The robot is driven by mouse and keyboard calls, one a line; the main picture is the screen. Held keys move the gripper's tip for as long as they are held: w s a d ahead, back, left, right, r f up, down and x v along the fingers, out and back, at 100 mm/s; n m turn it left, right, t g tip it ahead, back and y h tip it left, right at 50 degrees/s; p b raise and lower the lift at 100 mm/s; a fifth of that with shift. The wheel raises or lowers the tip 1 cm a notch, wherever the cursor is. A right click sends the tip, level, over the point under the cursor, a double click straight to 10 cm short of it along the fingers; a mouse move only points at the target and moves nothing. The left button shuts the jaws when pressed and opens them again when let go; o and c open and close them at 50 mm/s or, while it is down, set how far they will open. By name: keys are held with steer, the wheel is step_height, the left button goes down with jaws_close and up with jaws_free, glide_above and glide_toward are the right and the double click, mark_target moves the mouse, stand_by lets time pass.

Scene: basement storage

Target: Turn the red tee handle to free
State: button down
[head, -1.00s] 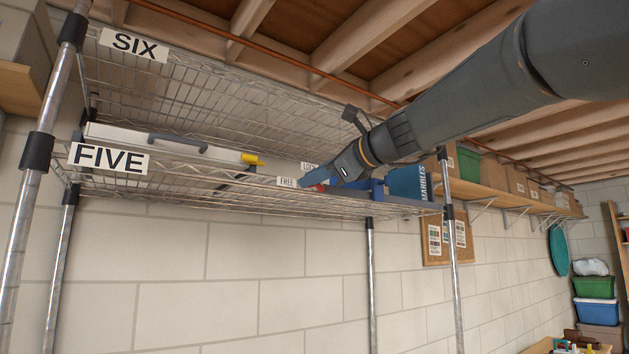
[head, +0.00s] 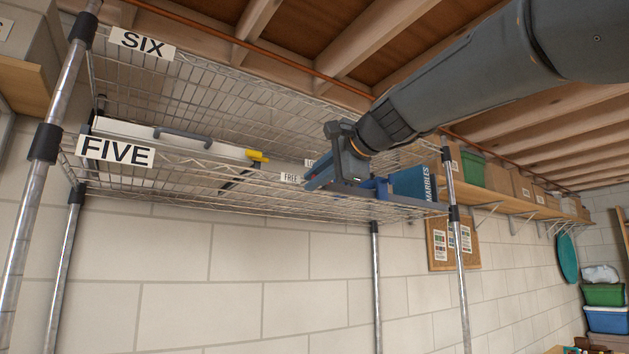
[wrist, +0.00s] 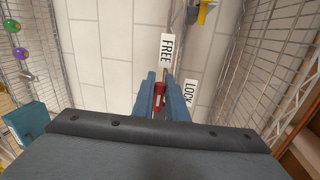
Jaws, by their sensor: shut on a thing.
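The red tee handle (wrist: 159,97) shows in the wrist view between the two blue fingers of my gripper (wrist: 163,100), which are shut on it. In the head view my gripper (head: 316,180) is at the front edge of the wire shelf marked FIVE, and it hides the handle. The FREE label (wrist: 166,49) lies just beyond the fingertips in the wrist view, and the LOCK label (wrist: 189,93) lies to their right. In the head view the FREE label (head: 291,177) is left of my gripper. The exact angle of the handle is hard to tell.
A white case with a grey handle (head: 185,136) and a yellow-ended object (head: 258,156) lie on the shelf to the left. A blue MARBLES box (head: 408,182) stands right of my gripper. Wire shelving (head: 200,90) and a metal post (head: 460,260) are close by.

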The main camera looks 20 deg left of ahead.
steer(key=shift+w+d+n, duration=0.2)
steer(key=shift+n, duration=0.1)
stand_by(0.4)
steer(key=c, duration=2)
jaws_free()
steer(key=shift+o, duration=1.4)
steer(key=shift+w+d, duration=0.15)
steer(key=shift+w, duration=0.1)
steer(key=shift+s+a, duration=0.2)
steer(key=shift+s, duration=0.15)
steer(key=b+v, duration=0.2)
steer(key=v, duration=0.5)
steer(key=shift+s+d+b, duration=0.2)
steer(key=shift+d+b, duration=0.1)
steer(key=shift+b, duration=0.05)
steer(key=shift+r, duration=0.1)
